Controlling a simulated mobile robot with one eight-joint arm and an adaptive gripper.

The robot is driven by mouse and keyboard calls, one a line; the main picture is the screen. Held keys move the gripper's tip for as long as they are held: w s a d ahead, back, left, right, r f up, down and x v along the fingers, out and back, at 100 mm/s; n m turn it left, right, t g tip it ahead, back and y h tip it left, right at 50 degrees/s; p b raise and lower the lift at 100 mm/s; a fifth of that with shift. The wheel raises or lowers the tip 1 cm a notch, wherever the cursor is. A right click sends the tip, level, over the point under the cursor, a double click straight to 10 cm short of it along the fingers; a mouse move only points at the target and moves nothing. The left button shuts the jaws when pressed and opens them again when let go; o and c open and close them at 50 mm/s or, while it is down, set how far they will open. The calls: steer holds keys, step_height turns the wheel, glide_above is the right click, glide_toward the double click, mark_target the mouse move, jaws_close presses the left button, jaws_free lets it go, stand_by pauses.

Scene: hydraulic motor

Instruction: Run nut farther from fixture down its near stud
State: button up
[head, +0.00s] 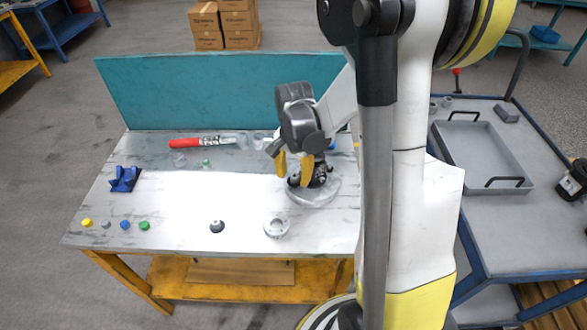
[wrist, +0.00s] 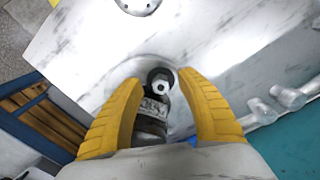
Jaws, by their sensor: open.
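My gripper (head: 294,167) is open, its yellow fingers pointing down over a dark motor assembly (head: 318,176) on a round pale base (head: 312,196). In the wrist view the open fingers (wrist: 161,78) stand on both sides of the dark assembly (wrist: 152,122). A dark round end with a pale, hex-like piece (wrist: 162,88) shows between the fingertips. I cannot tell whether this piece is a nut or a stud end. Contact between fingers and assembly cannot be made out. The two nuts and their studs cannot be told apart. A blue fixture-like block (head: 124,179) sits at the table's left.
A teal panel (head: 220,95) closes the table's back. A red-handled tool (head: 185,143) lies before it. Small coloured caps (head: 125,225), a dark round part (head: 217,227) and a metal ring (head: 276,226) line the front. A cart with a grey tray (head: 485,181) stands right. The table's middle is clear.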

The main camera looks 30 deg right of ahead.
steer(key=shift+f, duration=0.6)
jaws_close()
steer(key=m+b, duration=0.1)
steer(key=m, duration=0.4)
steer(key=shift+w+a+m, duration=0.1)
steer(key=shift+m, duration=0.3)
steer(key=m+b, duration=0.1)
steer(key=m, duration=0.4)
steer(key=shift+w+f+m, duration=0.1)
steer(key=shift+m, duration=0.3)
